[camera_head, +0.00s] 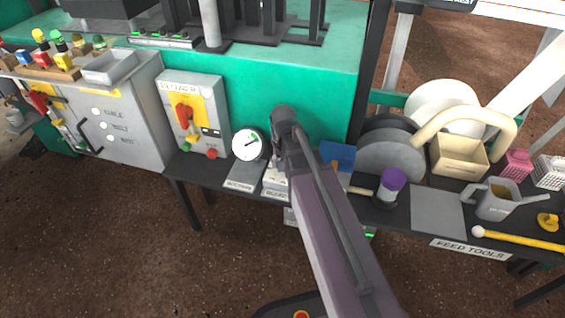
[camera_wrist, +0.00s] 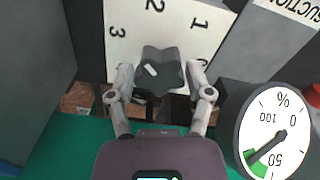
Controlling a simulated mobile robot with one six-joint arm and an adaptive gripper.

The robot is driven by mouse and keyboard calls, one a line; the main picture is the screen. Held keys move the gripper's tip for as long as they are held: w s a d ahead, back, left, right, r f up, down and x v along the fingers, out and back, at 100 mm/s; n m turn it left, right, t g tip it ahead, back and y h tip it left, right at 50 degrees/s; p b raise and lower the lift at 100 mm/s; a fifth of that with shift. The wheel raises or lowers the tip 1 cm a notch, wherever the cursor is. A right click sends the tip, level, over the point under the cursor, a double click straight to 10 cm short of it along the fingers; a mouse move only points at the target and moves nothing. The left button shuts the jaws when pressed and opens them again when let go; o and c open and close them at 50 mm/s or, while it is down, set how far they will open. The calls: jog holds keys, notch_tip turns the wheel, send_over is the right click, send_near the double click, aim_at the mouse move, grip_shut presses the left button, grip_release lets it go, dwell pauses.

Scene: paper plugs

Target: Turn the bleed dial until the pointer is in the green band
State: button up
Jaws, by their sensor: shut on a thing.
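The bleed dial (camera_wrist: 160,72) is a dark lobed knob with a white mark, set on a white plate (camera_wrist: 120,40) numbered 1, 2, 3. In the wrist view my gripper (camera_wrist: 161,80) has a finger on each side of the dial and is shut on it. The dial's white mark points up and left, between its lobes. The round white gauge (camera_wrist: 290,115) is at the lower right, with its black pointer (camera_wrist: 265,148) aimed down-left at the green band (camera_wrist: 255,167). The tip is at or close to the band; exactly where is unclear. In the head view the gauge (camera_head: 246,143) shows, but my arm hides the dial.
A grey control box (camera_head: 193,112) with a red handle stands left of the gauge. To the right, a black shelf holds a purple-topped container (camera_head: 391,188), a grey jug (camera_head: 496,202) and a wooden box (camera_head: 459,157). The green machine (camera_head: 325,75) rises behind.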

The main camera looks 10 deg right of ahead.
dwell(0.4)
jog(key=n, duration=0.3)
jog(key=shift+n, duration=0.3)
jog(key=o, duration=1.1)
jog(key=shift+r+p, duration=2)
jog(key=shift+p, duration=0.05)
jog(key=shift+r+p, duration=2)
jog(key=shift+r, duration=0.05)
